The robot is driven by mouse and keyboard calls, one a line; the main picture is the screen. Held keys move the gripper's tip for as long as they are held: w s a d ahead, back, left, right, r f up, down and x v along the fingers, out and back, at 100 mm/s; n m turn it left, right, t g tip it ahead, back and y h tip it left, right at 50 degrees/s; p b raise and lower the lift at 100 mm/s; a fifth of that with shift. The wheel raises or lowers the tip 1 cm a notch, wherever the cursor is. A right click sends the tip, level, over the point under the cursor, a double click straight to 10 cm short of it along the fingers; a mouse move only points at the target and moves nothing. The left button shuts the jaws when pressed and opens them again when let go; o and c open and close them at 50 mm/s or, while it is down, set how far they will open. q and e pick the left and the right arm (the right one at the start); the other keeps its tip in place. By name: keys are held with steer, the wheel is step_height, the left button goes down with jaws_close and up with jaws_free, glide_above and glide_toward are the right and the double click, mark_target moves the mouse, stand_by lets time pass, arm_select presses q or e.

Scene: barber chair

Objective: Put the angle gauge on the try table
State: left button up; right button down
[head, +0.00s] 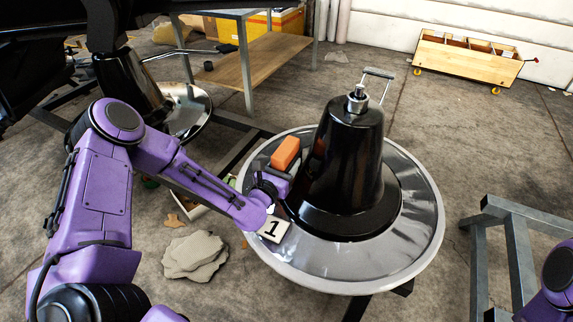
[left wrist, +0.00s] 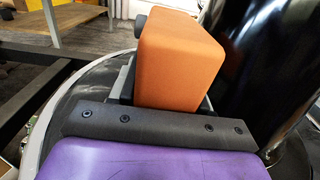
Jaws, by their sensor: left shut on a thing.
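An orange block with rounded edges, apparently the angle gauge (head: 286,152), is held upright in my left gripper (head: 277,172). The gripper is shut on it, over the left part of a round metal chair base (head: 400,248). In the left wrist view the orange gauge (left wrist: 180,62) stands up from between the jaws of the left gripper (left wrist: 165,98), its lower end hidden by the gripper body. I cannot tell which surface is the try table. My right gripper is out of view.
A black cone (head: 345,150) with a metal handle rises from the base, close right of the gripper. A card marked 1 (head: 273,229) shows near the rim. A metal-framed table with a wooden shelf (head: 258,62), a wooden crate (head: 465,62) and flat stones (head: 193,255) stand around.

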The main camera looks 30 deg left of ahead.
arm_select(q)
steer(key=shift+f, duration=0.1)
steer(key=o, duration=0.9)
steer(key=shift+f, duration=0.1)
steer(key=o, duration=0.4)
